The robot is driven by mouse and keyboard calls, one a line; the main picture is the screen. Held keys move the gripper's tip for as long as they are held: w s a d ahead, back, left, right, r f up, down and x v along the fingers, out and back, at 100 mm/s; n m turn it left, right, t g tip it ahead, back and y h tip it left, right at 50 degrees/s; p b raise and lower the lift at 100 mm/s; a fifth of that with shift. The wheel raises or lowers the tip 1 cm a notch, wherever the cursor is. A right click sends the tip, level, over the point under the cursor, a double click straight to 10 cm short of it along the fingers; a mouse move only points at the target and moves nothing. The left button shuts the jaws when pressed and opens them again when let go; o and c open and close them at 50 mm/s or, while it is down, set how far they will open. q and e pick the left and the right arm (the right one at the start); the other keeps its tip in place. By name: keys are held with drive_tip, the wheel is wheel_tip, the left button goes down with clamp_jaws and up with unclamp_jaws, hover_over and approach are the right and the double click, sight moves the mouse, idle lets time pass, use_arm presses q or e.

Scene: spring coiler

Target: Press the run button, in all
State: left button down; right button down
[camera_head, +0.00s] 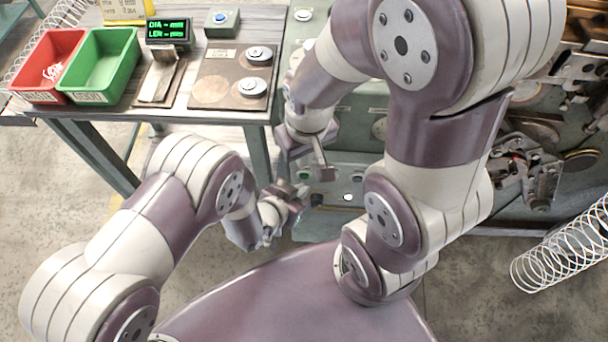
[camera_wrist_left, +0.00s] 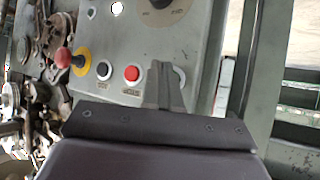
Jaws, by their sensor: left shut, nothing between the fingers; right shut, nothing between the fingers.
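The machine's grey control panel (camera_wrist_left: 203,40) fills the upper middle of the left wrist view. A third round button (camera_wrist_left: 181,74) is mostly hidden behind the fingers of my left gripper (camera_wrist_left: 164,66). In the head view a small green button (camera_head: 304,174) shows on the panel between the grippers. My left gripper (camera_head: 300,190) is shut and empty, close in front of the panel. My right gripper (camera_head: 318,168) is shut and empty just above it.
A red mushroom knob on a yellow collar (camera_wrist_left: 67,58) sticks out left of the buttons. Machine parts (camera_head: 530,165) stand at right. A table at left bears a red bin (camera_head: 38,62), a green bin (camera_head: 108,60) and a display (camera_head: 168,30). A wire coil (camera_head: 560,245) lies lower right.

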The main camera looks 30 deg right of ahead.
use_arm(q)
drive_tip(key=shift+w, duration=0.1)
idle(0.5)
drive_tip(key=shift+w+d, duration=0.2)
drive_tip(key=shift+w, duration=0.1)
